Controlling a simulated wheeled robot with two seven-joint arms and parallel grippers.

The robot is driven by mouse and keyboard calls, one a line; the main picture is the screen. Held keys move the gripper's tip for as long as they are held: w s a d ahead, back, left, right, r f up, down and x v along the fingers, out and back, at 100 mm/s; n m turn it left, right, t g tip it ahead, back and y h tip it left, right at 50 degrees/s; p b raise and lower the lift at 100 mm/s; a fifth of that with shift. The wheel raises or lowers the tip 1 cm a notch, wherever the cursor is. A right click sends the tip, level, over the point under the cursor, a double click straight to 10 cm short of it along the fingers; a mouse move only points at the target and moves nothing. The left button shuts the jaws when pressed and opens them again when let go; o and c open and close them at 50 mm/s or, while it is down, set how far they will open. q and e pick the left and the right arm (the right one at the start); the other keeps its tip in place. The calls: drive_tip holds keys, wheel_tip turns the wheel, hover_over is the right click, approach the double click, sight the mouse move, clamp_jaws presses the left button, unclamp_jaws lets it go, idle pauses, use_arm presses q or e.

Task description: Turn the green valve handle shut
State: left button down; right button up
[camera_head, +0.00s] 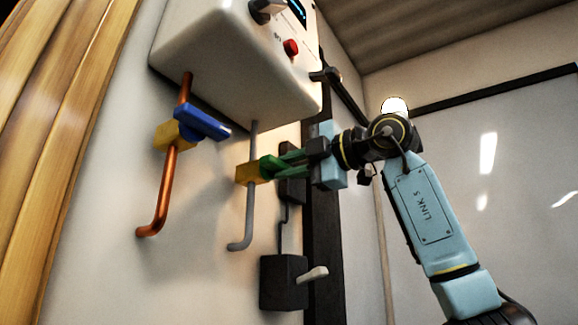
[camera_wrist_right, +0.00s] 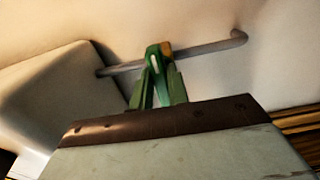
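The green valve handle (camera_head: 269,166) sits on a yellow valve body (camera_head: 247,173) on the thin grey pipe (camera_head: 247,212) below the white brewer box. In the head view it points right, away from the pipe, toward my right gripper (camera_head: 284,161). The handle also shows in the right wrist view (camera_wrist_right: 154,62), end-on at the tips of the fingers. My right gripper's two fingers (camera_wrist_right: 157,88) close in on both sides of the handle and appear to grip it. The fingers hide part of the handle. My left gripper is in neither view.
A blue valve handle (camera_head: 202,122) on a copper pipe (camera_head: 169,190) is to the left. The white brewer box (camera_head: 225,55) hangs just above. A dark box with a pale lever (camera_head: 284,283) is below my right gripper. Wooden boards (camera_head: 70,130) line the left side.

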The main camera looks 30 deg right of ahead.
drive_tip(key=o, duration=0.4)
drive_tip(key=b+v, duration=0.2)
drive_tip(key=v, duration=1.1)
drive_tip(key=shift+s, duration=0.25)
drive_tip(key=shift+d, duration=0.1)
